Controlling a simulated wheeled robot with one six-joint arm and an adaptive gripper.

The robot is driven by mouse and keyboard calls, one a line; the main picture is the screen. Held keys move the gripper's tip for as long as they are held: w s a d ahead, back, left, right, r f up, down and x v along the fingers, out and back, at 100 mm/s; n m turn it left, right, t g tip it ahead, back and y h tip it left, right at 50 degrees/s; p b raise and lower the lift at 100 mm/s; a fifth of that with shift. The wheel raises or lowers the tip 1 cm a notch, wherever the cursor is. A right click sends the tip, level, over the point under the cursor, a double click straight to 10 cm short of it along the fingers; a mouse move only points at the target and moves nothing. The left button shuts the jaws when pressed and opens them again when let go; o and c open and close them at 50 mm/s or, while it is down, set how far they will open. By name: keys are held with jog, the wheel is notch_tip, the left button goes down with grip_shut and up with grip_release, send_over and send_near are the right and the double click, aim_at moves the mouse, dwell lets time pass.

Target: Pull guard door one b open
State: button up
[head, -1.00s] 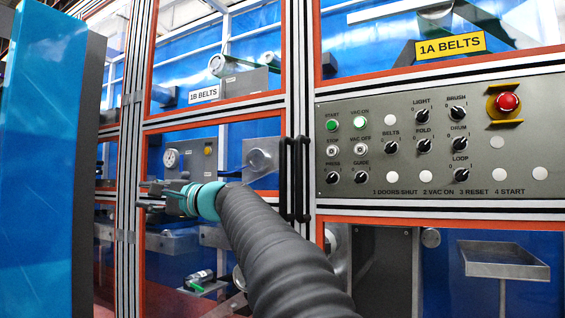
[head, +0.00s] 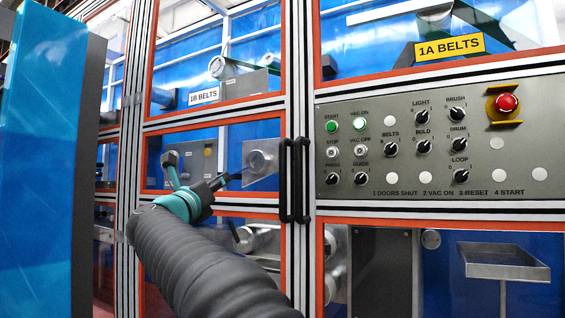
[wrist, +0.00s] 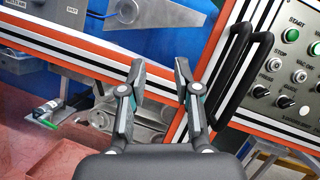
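Guard door one b is the orange-edged clear door with the "1B BELTS" label (head: 204,95). Two black upright bar handles stand side by side at its right edge: the left handle (head: 284,180) on the door's side and the right handle (head: 302,180) by the panel. Both also show in the wrist view, slanted, to the right of my fingers: the left handle (wrist: 228,60) and the right handle (wrist: 250,85). My gripper (head: 224,178) is in front of the door, left of the handles. In the wrist view my gripper (wrist: 159,64) is open and empty, fingers apart from both handles.
A grey control panel (head: 440,140) with knobs, buttons and a red stop button (head: 508,103) is right of the handles. A metal tray (head: 503,262) stands at lower right. A tall blue panel (head: 38,150) stands close on the left.

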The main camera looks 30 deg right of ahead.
aim_at(280, 162)
jog(key=s+d+m+g+h, duration=0.4)
jog(key=s+m+g+h, duration=0.1)
jog(key=s+m+g, duration=0.3)
jog(key=shift+m, duration=0.7)
jog(key=p+x, duration=0.1)
jog(key=x, duration=0.3)
jog(key=p+x, duration=0.1)
jog(key=x, duration=0.4)
jog(key=p+x, duration=0.1)
jog(key=x, duration=0.4)
jog(key=shift+w+r+p, duration=0.3)
jog(key=shift+w+p, duration=0.05)
jog(key=shift+w, duration=0.1)
grip_shut()
